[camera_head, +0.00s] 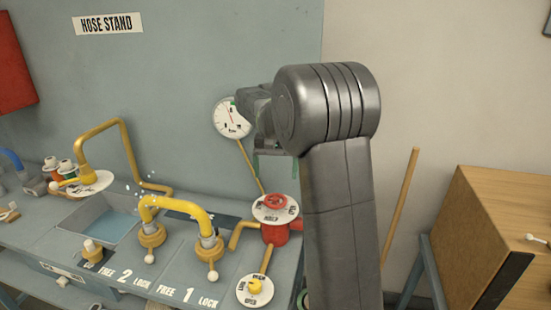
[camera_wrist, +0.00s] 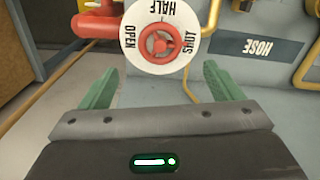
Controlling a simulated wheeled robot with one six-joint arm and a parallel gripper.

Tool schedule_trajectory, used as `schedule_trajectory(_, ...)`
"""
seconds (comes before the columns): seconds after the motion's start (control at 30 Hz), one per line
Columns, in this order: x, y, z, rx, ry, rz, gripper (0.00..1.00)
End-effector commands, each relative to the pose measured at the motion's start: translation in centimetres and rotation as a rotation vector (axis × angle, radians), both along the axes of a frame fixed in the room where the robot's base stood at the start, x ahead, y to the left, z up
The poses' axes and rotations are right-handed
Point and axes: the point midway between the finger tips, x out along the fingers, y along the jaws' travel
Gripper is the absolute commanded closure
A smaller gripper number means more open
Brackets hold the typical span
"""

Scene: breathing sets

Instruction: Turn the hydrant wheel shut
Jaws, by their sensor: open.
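The red hydrant wheel (camera_head: 275,202) sits on a round white plate (camera_head: 262,214) on top of the red hydrant body (camera_head: 275,234). In the wrist view the wheel (camera_wrist: 160,43) is at top centre, and its plate (camera_wrist: 137,53) reads OPEN at left, HALF at the top and SHUT at right. I cannot tell which mark the wheel points to. My gripper (camera_wrist: 158,82) is open, with its green fingers apart and nothing between them. In the head view my gripper (camera_head: 273,168) hangs above the wheel, apart from it, partly hidden by my arm.
Yellow hose couplings (camera_head: 180,207), with water drops at the left, stand on the bench left of the hydrant. A yellow knob on a dial (camera_head: 255,286) is in front. A gauge (camera_head: 231,118) is on the wall behind. A wooden cabinet (camera_head: 490,235) stands at right.

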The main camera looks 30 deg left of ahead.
Motion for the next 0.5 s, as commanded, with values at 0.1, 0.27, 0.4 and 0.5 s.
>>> schedule_trajectory(0.1,0.0,0.0,2.3,0.002,-0.002,0.0,0.14)
schedule_trajectory(0.27,0.0,0.0,4.2,0.002,-0.001,0.0,0.14)
schedule_trajectory(0.4,0.0,0.0,4.8,0.0,0.0,0.0,0.14)
schedule_trajectory(0.5,0.0,0.0,4.9,0.0,0.0,0.0,0.14)
